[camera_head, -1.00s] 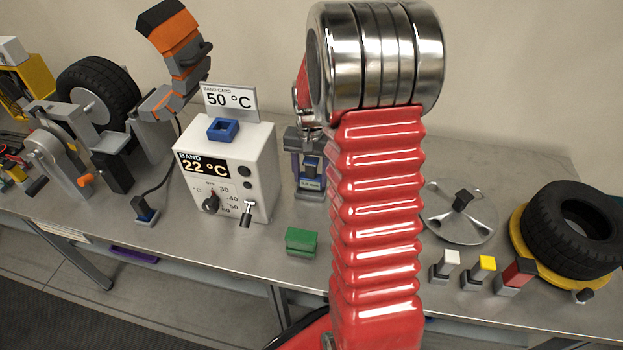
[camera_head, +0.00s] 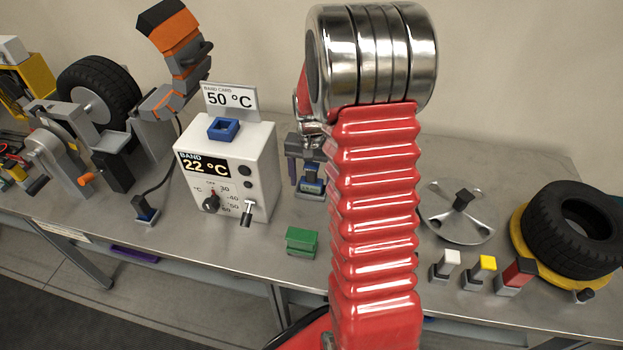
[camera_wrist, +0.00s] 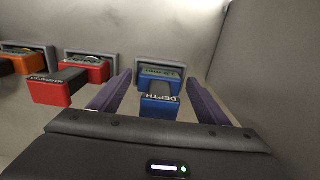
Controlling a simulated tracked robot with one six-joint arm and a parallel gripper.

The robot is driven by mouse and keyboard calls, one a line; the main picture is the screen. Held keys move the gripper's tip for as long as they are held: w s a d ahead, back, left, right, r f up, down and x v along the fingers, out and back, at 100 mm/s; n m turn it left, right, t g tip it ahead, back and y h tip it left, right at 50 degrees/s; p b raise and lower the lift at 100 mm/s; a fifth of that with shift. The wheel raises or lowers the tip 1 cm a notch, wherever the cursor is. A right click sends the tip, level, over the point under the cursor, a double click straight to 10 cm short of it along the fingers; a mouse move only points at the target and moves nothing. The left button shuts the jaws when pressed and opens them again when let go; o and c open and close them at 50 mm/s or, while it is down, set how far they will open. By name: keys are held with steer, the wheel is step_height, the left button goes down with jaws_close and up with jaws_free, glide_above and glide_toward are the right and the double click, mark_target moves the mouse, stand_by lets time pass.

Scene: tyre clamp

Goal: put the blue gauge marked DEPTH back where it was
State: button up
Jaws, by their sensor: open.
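The blue gauge marked DEPTH (camera_wrist: 160,106) shows in the wrist view. Its block sticks out toward me from a grey-framed holder (camera_wrist: 141,68) with a blue face, much as the red gauge beside it does. Whether it is fully seated I cannot tell. My gripper (camera_wrist: 158,80) is open, with one purple finger on each side of the gauge and visible gaps between. In the head view a small blue piece (camera_head: 311,174) shows beside a purple finger, left of my red arm; most of the gripper is hidden there.
A red gauge (camera_wrist: 60,88) and an orange one (camera_wrist: 18,65) stand in holders to the left in the wrist view. A grey wall (camera_wrist: 265,75) rises close on the right. The white band heater box (camera_head: 225,165) and a green block (camera_head: 301,241) are near in the head view.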

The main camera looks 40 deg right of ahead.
step_height(320, 180, up, 12)
steer(key=shift+r, duration=0.1)
stand_by(0.5)
stand_by(0.9)
steer(key=shift+f+n, duration=0.25)
steer(key=shift+n, duration=0.05)
steer(key=s+a+r+n+t, duration=0.2)
steer(key=s+a+r+n, duration=0.2)
steer(key=s+a, duration=0.5)
steer(key=s+a+r+n+t, duration=0.3)
steer(key=s+a+r+n, duration=0.2)
steer(key=a, duration=0.8)
steer(key=s+r, duration=0.1)
steer(key=s, duration=0.2)
steer(key=shift+s+a+r+t, duration=0.15)
steer(key=shift+s+a+t, duration=0.15)
steer(key=shift+s+a, duration=0.1)
